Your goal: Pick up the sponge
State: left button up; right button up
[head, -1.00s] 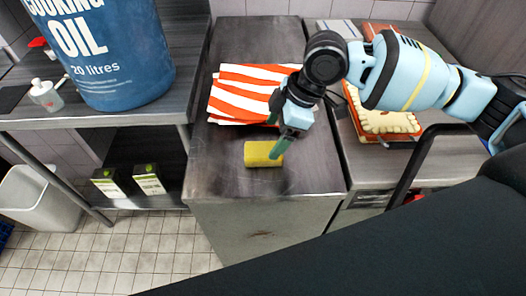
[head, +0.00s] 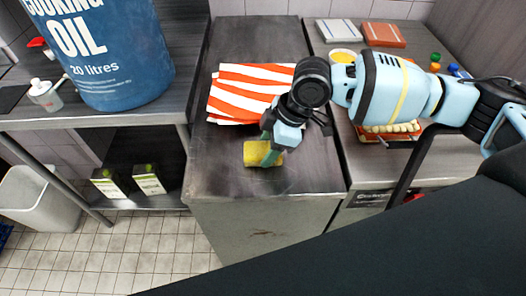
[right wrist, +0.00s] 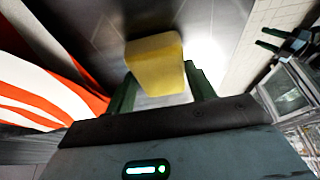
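The yellow sponge (head: 257,154) lies on the dark worktop near its front edge. My right gripper (head: 269,152) is above it, fingers pointing down, with one green finger showing in front of the sponge. In the right wrist view the sponge (right wrist: 156,64) lies between and just beyond the two green fingers (right wrist: 161,88), which are apart. The gripper is open; contact with the sponge cannot be made out. What looks like my left gripper (right wrist: 268,39) shows small at the right wrist view's upper right, its two dark fingers apart. It is not in the head view.
A red-and-white striped cloth (head: 243,94) lies behind the sponge. A blue cooking oil drum (head: 112,55) and a pump bottle (head: 45,95) stand on the left counter. The right counter holds boxes (head: 383,35) and a small yellow-filled bowl (head: 343,56). The worktop's front is clear.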

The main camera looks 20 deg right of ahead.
aim_at(264, 151)
jog(key=c, duration=0.4)
jog(key=shift+r, duration=0.5)
jog(key=v, duration=0.2)
jog(key=shift+s+d+r, duration=0.1)
jog(key=shift+s+r, duration=0.15)
jog(key=shift+r, duration=0.15)
jog(key=s+d, duration=0.3)
jog(key=s+d+r, duration=0.1)
jog(key=s+d, duration=0.6)
jog(key=shift+s+d+r, duration=0.2)
jog(key=shift+s+d, duration=0.05)
jog(key=shift+s, duration=0.05)
